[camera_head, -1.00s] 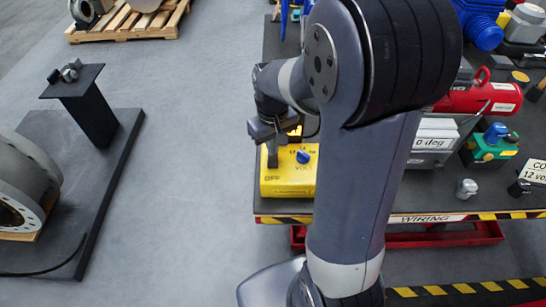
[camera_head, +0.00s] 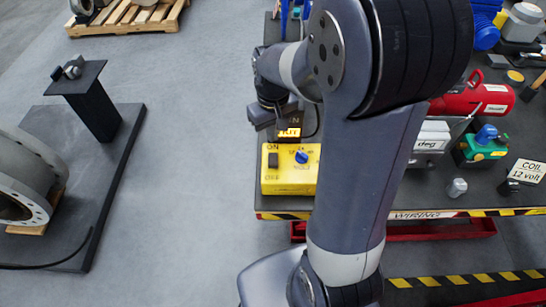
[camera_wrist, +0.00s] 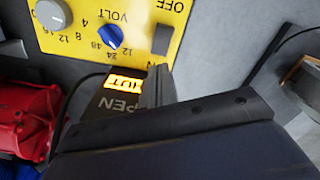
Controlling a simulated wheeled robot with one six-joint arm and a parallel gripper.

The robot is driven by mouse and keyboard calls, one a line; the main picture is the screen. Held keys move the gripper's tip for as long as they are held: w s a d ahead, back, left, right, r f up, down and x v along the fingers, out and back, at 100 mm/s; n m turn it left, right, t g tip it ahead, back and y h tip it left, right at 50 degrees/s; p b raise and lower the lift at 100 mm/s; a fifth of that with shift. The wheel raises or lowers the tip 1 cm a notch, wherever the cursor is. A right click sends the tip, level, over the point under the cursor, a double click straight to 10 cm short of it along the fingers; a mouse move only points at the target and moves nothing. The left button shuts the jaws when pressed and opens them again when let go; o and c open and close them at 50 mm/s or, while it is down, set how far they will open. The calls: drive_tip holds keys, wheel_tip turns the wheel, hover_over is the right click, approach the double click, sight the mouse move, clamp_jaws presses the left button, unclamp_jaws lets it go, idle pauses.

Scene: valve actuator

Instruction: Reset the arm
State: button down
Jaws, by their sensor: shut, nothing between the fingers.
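My gripper (camera_head: 266,124) hangs just above and behind the yellow control box (camera_head: 289,184) at the table's left end, its fingers shut and empty. The box has a black ON/OFF rocker switch (camera_head: 273,160) and a blue voltage knob (camera_head: 302,157). Behind it is a dark indicator (camera_head: 289,120) with a lit amber window. In the wrist view the indicator (camera_wrist: 118,92) appears upside down, its lit window reading "SHUT" with the first letter partly hidden, beside an unlit "OPEN" label. The blue knob (camera_wrist: 110,37) points near 24. My raised arm crosses the middle of the head view.
A red cylinder (camera_head: 480,99), a meter (camera_head: 432,138) reading degrees, a green device (camera_head: 484,145) and a coil sign (camera_head: 527,172) are on the table to the right. A black stand (camera_head: 90,105) and a grey flanged pipe (camera_head: 25,175) are at left. Floor between is clear.

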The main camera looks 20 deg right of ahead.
sight(273, 156)
drive_tip(key=shift+f, duration=0.1)
wheel_tip(273, 156, down, 7)
drive_tip(key=b, duration=0.6)
drive_tip(key=shift+r, duration=0.2)
